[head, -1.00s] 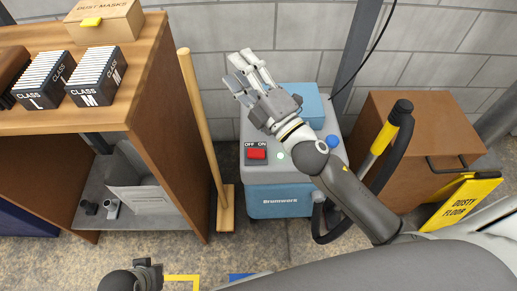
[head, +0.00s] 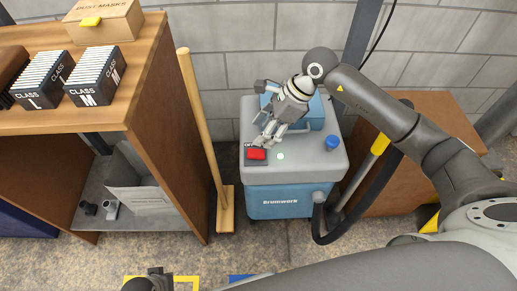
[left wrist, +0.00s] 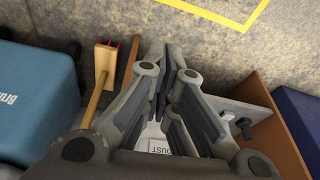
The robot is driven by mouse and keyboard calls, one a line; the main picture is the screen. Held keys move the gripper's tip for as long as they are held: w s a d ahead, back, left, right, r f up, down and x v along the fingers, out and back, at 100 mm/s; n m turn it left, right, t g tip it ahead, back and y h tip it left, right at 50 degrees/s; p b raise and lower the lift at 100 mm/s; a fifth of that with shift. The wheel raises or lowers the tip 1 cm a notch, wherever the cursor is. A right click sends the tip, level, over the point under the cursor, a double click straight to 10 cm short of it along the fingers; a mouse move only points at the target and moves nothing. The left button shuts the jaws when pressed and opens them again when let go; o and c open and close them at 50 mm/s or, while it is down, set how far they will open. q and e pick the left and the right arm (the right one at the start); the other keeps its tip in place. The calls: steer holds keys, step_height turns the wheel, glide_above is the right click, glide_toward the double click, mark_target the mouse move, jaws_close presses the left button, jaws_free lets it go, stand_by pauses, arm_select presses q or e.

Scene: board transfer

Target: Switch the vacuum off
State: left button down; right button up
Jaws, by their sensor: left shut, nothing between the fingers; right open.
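The vacuum (head: 285,203) is a blue and grey box with "Brumwork" on its front, standing on the floor against the wall. Its red switch (head: 257,155) is at the top's front left corner, and a pale green light (head: 281,156) glows beside it. My right gripper (head: 261,143) is open, pointing down with its fingers just behind the switch; they partly hide the OFF/ON label. I cannot tell whether they touch it, nor which way the switch is set. My left gripper (left wrist: 165,85) is shut and empty, away from the vacuum; only part of it (head: 150,282) shows at the head view's bottom edge.
A broom (head: 205,130) leans left of the vacuum, beside a wooden shelf unit (head: 165,140) with filter boxes. A black hose (head: 360,210) and a brown cabinet (head: 430,125) are at the right. A blue knob (head: 332,142) stands on the vacuum's top.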

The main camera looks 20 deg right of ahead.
mark_target(256, 153)
steer(key=shift+h, duration=0.6)
steer(key=f, duration=0.3)
steer(key=f+b, duration=0.1)
steer(key=f, duration=0.2)
steer(key=w+a+f, duration=0.1)
steer(key=f, duration=0.2)
steer(key=shift+w+f, duration=0.1)
arm_select(q)
steer(key=shift+w+r, duration=0.2)
steer(key=shift+r, duration=0.9)
steer(key=shift+w+r, duration=0.15)
steer(key=shift+r, duration=0.95)
arm_select(e)
steer(key=shift+a+f, duration=0.25)
steer(key=shift+f, duration=0.3)
